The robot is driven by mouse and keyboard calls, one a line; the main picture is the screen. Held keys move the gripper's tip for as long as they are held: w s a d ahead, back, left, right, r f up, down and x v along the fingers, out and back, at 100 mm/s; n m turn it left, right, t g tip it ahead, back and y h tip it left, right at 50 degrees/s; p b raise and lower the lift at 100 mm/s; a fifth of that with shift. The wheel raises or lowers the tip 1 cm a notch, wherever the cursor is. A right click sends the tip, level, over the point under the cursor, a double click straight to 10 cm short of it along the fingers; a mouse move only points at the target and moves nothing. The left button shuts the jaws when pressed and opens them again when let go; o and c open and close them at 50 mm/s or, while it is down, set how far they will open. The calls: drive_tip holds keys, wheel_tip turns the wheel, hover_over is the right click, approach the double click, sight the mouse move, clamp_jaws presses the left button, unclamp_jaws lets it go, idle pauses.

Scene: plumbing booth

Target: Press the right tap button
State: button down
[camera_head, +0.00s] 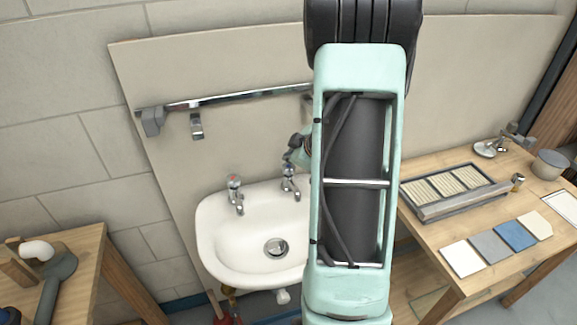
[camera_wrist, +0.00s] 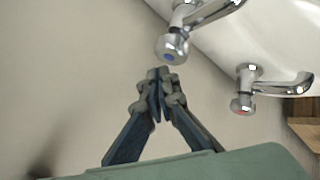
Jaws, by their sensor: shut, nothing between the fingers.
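The right tap (camera_head: 290,183) is chrome and stands on the back rim of the white basin (camera_head: 209,238). In the wrist view, which is turned round, its round button with a blue mark (camera_wrist: 172,47) is just beyond my fingertips. The left tap (camera_head: 235,194) has a red-marked button, which also shows in the wrist view (camera_wrist: 241,104). My gripper (camera_wrist: 160,76) is shut and empty, fingertips together. In the head view my gripper (camera_head: 290,158) is just above the right tap, partly hidden by my arm. I cannot tell whether it touches the button.
A chrome rail (camera_head: 230,97) runs along the wall panel above the basin. A wooden bench (camera_head: 428,233) with a tray (camera_head: 455,194) and sample tiles (camera_head: 489,246) stands at the right. Another wooden table (camera_head: 88,246) is at the left. The wall panel is close behind the taps.

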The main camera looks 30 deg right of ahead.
sight(289, 167)
drive_tip(key=shift+f, duration=0.45)
drive_tip(key=shift+f+b, duration=0.75)
drive_tip(key=shift+b, duration=0.05)
idle(0.8)
drive_tip(key=shift+r, duration=0.1)
drive_tip(key=shift+r+p, duration=1.1)
drive_tip(key=shift+p, duration=0.15)
wheel_tip(289, 167, up, 5)
drive_tip(key=p, duration=0.5)
drive_tip(key=shift+w, duration=0.1)
idle(0.4)
